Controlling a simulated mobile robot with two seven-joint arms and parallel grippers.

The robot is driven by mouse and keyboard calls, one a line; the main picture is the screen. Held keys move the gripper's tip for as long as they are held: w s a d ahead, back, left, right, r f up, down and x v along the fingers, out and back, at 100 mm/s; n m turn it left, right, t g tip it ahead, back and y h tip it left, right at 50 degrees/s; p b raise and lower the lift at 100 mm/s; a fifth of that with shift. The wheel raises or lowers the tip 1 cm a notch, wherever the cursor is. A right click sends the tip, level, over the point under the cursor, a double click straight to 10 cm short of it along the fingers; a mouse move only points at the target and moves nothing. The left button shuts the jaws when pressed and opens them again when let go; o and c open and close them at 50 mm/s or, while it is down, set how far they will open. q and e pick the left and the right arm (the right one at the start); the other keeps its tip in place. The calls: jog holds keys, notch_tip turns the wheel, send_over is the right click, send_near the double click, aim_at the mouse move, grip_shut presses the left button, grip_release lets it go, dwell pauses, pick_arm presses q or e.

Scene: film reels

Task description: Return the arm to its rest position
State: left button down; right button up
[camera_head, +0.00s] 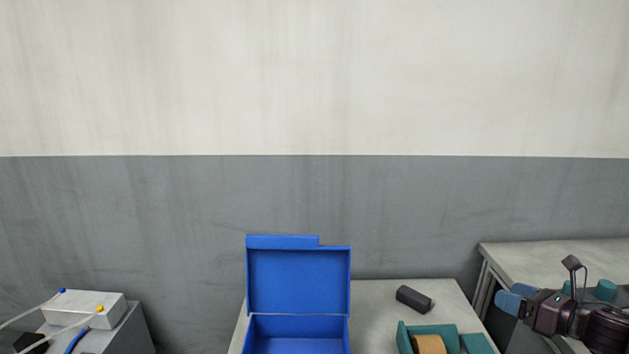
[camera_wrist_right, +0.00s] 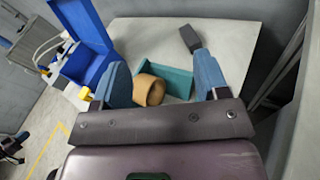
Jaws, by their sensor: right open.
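My right gripper (camera_head: 517,298) is at the lower right of the head view, in front of the right-hand table. In the right wrist view its two blue fingers (camera_wrist_right: 162,84) are wide apart with nothing held between them. Beyond the fingers, a teal tray (camera_wrist_right: 180,82) holds a tan ring-shaped roll (camera_wrist_right: 149,90). The tray (camera_head: 440,330) and roll (camera_head: 430,344) also show at the bottom of the head view, left of the gripper.
An open blue box (camera_head: 298,283) with its lid up stands on the middle table (camera_head: 375,298). A dark block (camera_head: 414,299) lies behind the tray. A second table (camera_head: 560,256) with teal items (camera_head: 605,290) is at right. A white box with cables (camera_head: 85,308) is at left.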

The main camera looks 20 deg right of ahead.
jog(key=s+a+f+m+g+h, duration=0.25)
jog(key=s+a+f+m, duration=0.35)
jog(key=f+m, duration=0.3)
jog(key=s+a+f+m+g+h, duration=0.2)
jog(key=s+a+f+m+h, duration=0.4)
jog(key=m, duration=0.5)
jog(key=s+a+m+g+y, duration=0.3)
jog(key=s+a+m+g, duration=0.6)
jog(key=s+a+m, duration=0.75)
jog(key=w+f+t+y, duration=0.1)
jog(key=w+f+t, duration=0.7)
jog(key=w+t, duration=0.1)
jog(key=shift+w+n+p, duration=0.3)
jog(key=shift+w+n, duration=0.05)
jog(key=shift+w, duration=0.05)
